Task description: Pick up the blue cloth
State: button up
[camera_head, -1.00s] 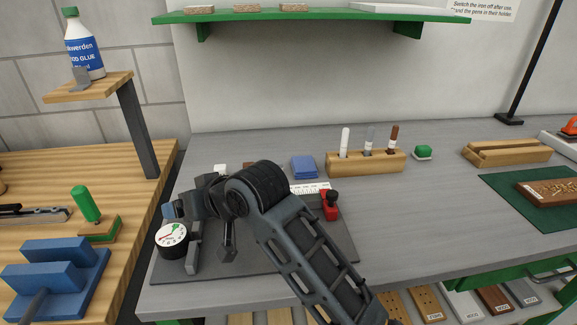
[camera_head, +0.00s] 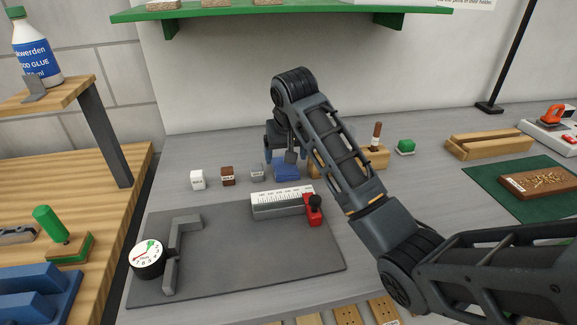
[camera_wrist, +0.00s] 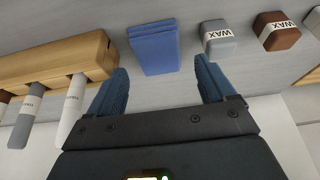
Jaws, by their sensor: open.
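The blue cloth (camera_head: 287,172) is a small folded stack lying on the grey bench, left of the wooden pen holder. My gripper (camera_head: 281,158) is just above and behind it in the head view and partly covers it. In the wrist view the cloth (camera_wrist: 154,48) lies beyond the open fingertips and roughly between their lines. My gripper (camera_wrist: 162,78) has two blue fingers spread wide with nothing between them. I cannot tell the exact height of the fingers above the cloth.
The wooden pen holder (camera_wrist: 50,62) stands close beside one finger. A grey wax block (camera_wrist: 218,40) and a brown wax block (camera_wrist: 274,32) are on the other side.

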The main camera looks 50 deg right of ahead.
aim_at(285, 166)
jog(key=x, duration=0.2)
jog(key=p+x, duration=0.1)
jog(key=x, duration=0.1)
jog(key=shift+d+f, duration=0.15)
jog(key=shift+d, duration=0.15)
jog(key=shift+w+d+f, duration=0.1)
jog(key=shift+w+f, duration=0.15)
jog(key=shift+f, duration=0.35)
jog(key=shift+c, duration=0.4)
jog(key=c, duration=0.7)
